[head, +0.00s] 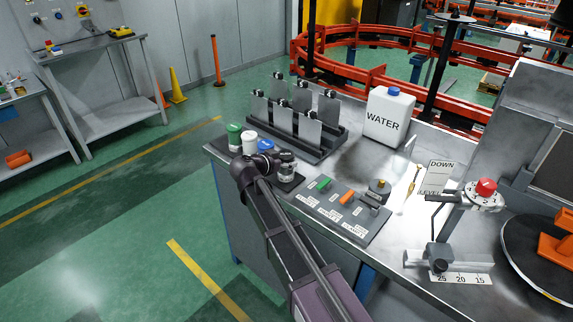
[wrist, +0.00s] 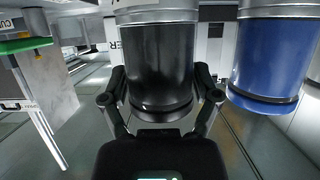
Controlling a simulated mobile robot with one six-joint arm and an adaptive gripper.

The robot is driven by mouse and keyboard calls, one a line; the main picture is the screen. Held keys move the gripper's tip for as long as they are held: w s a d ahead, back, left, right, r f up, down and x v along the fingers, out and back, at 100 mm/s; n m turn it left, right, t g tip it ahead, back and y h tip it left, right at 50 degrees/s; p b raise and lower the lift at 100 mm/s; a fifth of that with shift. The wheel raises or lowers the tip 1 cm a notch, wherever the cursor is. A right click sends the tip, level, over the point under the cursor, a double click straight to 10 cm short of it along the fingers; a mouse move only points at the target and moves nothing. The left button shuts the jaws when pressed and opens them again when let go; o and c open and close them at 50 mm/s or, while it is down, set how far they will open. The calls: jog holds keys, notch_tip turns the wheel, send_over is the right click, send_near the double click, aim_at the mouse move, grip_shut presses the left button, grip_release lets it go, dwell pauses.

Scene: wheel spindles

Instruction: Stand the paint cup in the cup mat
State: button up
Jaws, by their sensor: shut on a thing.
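The dark paint cup (wrist: 157,65) with a metallic band sits between the two fingers of my gripper (wrist: 160,100) in the wrist view. My gripper is shut on it. In the head view the dark cup (head: 287,170) shows just right of my gripper (head: 273,160), at the bench's near left edge, upright as far as I can tell. The dark cup mat (head: 293,185) shows partly below it; my arm hides part of the mat. I cannot tell whether the cup touches the mat.
A blue cup (head: 266,145) is close beside; it also shows in the wrist view (wrist: 268,55). White (head: 249,143) and green (head: 234,138) cups stand farther left. A rack of grey plates (head: 300,115) is behind. A labelled tool tray (head: 338,210) lies to the right.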

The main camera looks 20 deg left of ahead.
jog(key=shift+f, duration=0.15)
jog(key=o, duration=1.1)
jog(key=shift+o, duration=0.2)
jog(key=shift+s+r, duration=0.1)
jog(key=shift+r, duration=0.2)
jog(key=p+v, duration=0.4)
jog(key=v, duration=0.7)
jog(key=shift+s+a+p, duration=0.2)
jog(key=shift+s+p, duration=0.1)
